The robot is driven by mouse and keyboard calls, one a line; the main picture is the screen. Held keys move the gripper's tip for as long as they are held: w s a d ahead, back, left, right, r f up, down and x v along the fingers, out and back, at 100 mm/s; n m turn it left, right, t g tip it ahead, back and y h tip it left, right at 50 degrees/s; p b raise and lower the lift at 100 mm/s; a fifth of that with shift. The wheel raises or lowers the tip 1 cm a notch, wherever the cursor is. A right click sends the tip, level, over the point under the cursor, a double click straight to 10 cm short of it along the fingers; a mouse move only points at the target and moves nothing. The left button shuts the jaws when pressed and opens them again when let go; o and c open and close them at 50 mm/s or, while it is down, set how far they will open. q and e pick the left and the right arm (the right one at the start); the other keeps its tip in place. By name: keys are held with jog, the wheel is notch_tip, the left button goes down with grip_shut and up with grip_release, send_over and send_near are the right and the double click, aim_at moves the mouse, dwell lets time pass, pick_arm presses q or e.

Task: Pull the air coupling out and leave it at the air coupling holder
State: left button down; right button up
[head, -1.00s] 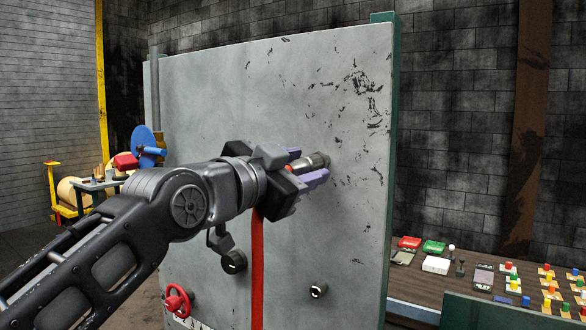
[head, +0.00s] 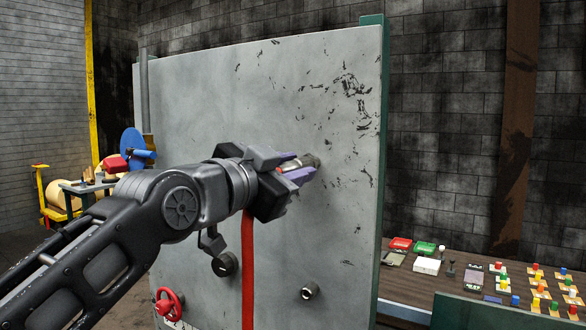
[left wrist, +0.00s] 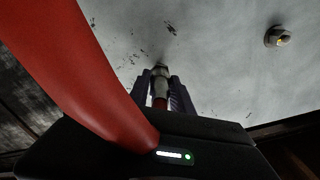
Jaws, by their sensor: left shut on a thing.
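The air coupling (head: 308,161) is a metal cylinder at the grey panel, with its far end at the panel face. My left gripper (head: 306,163) has its purple fingers closed on the coupling's near part. In the left wrist view the coupling (left wrist: 160,78) sits between the two fingers, its tip against the panel. A red hose (head: 248,270) hangs below the gripper and crosses the left of the wrist view (left wrist: 75,70). I cannot tell which fitting is the air coupling holder. My right gripper is not in view.
The grey panel (head: 220,110) stands upright before me. Low on it are a round fitting (head: 309,290), a dark knob (head: 225,264) and a red handwheel (head: 169,303). A table with coloured blocks (head: 470,285) is at right. The panel around the coupling is clear.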

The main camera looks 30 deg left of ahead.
aim_at(279, 166)
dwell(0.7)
pick_arm(q)
jog(key=shift+s, duration=0.1)
jog(key=shift+s, duration=0.3)
jog(key=shift+s, duration=0.1)
jog(key=shift+s+b, duration=0.15)
jog(key=shift+b, duration=0.2)
jog(key=shift+s+b, duration=0.55)
jog(key=shift+s, duration=1)
